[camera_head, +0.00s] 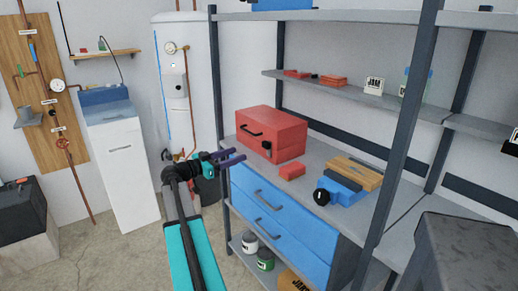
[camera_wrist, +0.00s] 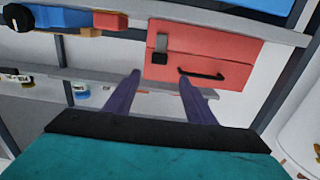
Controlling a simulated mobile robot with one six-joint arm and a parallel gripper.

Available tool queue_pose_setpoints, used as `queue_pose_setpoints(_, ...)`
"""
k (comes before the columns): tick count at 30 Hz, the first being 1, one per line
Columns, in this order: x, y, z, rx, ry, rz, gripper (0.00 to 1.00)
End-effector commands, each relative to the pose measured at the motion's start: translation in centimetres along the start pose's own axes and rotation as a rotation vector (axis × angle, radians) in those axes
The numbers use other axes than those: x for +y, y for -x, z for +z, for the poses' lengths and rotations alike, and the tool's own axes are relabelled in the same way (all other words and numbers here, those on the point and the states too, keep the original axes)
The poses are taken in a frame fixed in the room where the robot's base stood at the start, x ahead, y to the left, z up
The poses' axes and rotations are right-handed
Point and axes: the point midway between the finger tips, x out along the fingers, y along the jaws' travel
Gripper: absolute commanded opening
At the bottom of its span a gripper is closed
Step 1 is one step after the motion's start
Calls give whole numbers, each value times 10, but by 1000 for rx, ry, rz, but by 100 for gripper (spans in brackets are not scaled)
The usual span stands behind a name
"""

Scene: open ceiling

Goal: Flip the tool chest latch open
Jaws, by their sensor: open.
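The red tool chest (camera_head: 287,128) stands on the grey shelf, its front turned towards my arm. It has a dark handle (camera_head: 250,131) and a small dark latch (camera_head: 266,147) on its front. The wrist view shows the chest (camera_wrist: 225,40) upside down, with the handle (camera_wrist: 202,75) and the latch (camera_wrist: 161,44) near the lid seam. The latch looks closed against the front, but its exact angle is hard to tell. My gripper (camera_head: 241,156) is open and empty in front of the chest, apart from it. Its purple fingers (camera_wrist: 159,79) point towards the chest's latch side.
A small red box (camera_head: 292,171) and a blue vise-like tool (camera_head: 341,190) sit right of the chest. Blue drawers (camera_head: 283,222) with handles lie below the shelf. A dark upright post (camera_head: 219,90) stands left of the chest, close to my gripper.

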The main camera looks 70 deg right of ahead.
Motion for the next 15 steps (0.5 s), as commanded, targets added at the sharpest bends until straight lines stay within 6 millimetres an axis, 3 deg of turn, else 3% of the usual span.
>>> queue_pose_setpoints(15, 0, -70, -2, 0, 0, 3, 50)
